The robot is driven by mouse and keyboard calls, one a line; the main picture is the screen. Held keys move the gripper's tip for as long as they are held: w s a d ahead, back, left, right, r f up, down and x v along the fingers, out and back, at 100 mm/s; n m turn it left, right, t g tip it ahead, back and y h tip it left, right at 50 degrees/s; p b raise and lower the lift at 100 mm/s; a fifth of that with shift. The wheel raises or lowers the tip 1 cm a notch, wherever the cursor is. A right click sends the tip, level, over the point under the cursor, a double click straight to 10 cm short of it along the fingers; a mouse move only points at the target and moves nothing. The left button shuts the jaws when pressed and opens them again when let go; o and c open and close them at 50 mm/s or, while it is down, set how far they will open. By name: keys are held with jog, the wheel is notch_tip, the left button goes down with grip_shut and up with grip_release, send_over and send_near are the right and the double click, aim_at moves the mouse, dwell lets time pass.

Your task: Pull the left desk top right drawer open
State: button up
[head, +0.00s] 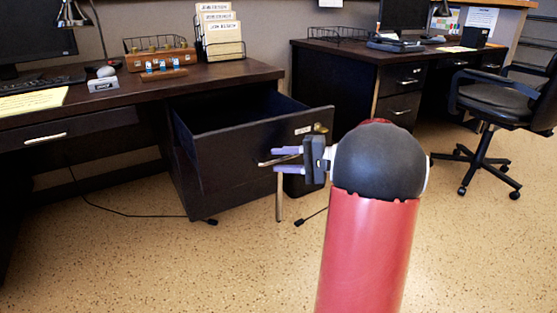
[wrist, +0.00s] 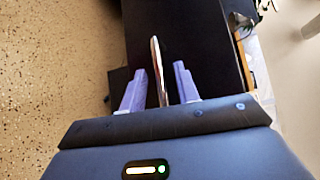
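The left desk (head: 140,92) has its top right drawer (head: 215,162) pulled well out, with the dark inside showing from above. The drawer front carries a metal bar handle (head: 264,163), a small label and a brass lock. My gripper (head: 279,160) is at the handle, one finger above it and one below. In the wrist view the handle (wrist: 157,60) lies between the two purple fingers, with a visible gap on each side. The fingers are apart and not closed on the handle.
A wooden box (head: 160,58), file holder (head: 221,35), lamp (head: 72,14) and keyboard (head: 42,80) stand on the left desk. A second desk (head: 335,60) and an office chair (head: 505,100) are at the right. The floor in front is clear except for black cables (head: 130,213).

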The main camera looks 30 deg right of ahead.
jog(key=f+v, duration=0.1)
jog(key=v, duration=0.5)
jog(key=shift+r, duration=0.55)
jog(key=shift+s+p, duration=0.15)
jog(key=shift+p, duration=0.15)
jog(key=s+a+r+n+g+h+p, duration=0.1)
jog(key=s+a+r+n+g+p, duration=0.15)
jog(key=a, duration=0.65)
jog(key=s+a+r+n+g+h+p, duration=0.1)
jog(key=s+a+g+h+p, duration=0.2)
jog(key=a, duration=0.6)
jog(key=s+a+n+h+p, duration=0.2)
jog(key=s+a+n+h, duration=0.1)
jog(key=s, duration=0.4)
jog(key=s+a+r+n+h+p, duration=0.1)
jog(key=s+a+n+h+p, duration=0.2)
jog(key=s, duration=0.3)
jog(key=shift+s+a+r+n+h, duration=0.35)
jog(key=shift+n+h, duration=0.2)
jog(key=shift+h, duration=0.35)
